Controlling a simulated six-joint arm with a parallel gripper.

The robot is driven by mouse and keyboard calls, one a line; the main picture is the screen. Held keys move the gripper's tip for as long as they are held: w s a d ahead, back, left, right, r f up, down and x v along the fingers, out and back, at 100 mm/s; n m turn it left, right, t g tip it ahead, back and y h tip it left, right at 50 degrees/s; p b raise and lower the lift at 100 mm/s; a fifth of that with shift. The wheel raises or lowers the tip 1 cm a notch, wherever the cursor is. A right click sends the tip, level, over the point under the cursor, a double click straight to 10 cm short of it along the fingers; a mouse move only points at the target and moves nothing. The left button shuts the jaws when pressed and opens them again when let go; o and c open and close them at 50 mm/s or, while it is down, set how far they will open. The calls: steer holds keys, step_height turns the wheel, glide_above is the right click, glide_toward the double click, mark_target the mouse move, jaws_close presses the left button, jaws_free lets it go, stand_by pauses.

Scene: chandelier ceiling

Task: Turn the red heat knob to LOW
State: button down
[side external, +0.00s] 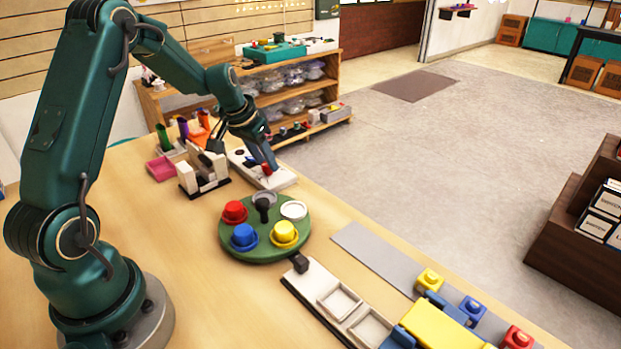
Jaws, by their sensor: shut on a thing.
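The red heat knob (266,170) sits on a white panel (282,181) near the far edge of the table. Only a small part of the knob shows beside my fingers. My gripper (264,165) reaches down over the panel and is shut on the red knob. The knob's pointer and the LOW mark are too small to read in this view.
A green round tray (265,249) with red, blue and yellow cups stands nearer on the table. A white and black block device (203,175) and a pink box (160,169) stand just left of the panel. White square trays (340,302) and coloured blocks (440,325) lie at the front right.

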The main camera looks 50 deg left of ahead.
steer(key=n, duration=0.2)
steer(key=n+y, duration=0.1)
steer(key=n, duration=0.1)
steer(key=n+g+y, duration=0.1)
steer(key=n, duration=0.1)
steer(key=shift+w+d, duration=0.15)
steer(key=shift+d, duration=0.1)
steer(key=n, duration=0.2)
steer(key=n+g+y, duration=0.1)
steer(key=n, duration=0.1)
steer(key=shift+w+d+n+g, duration=0.1)
steer(key=shift+w+n+g, duration=0.05)
steer(key=shift+n+g, duration=0.2)
steer(key=shift+n, duration=0.35)
steer(key=c, duration=0.5)
jaws_free()
steer(key=shift+v, duration=2.6)
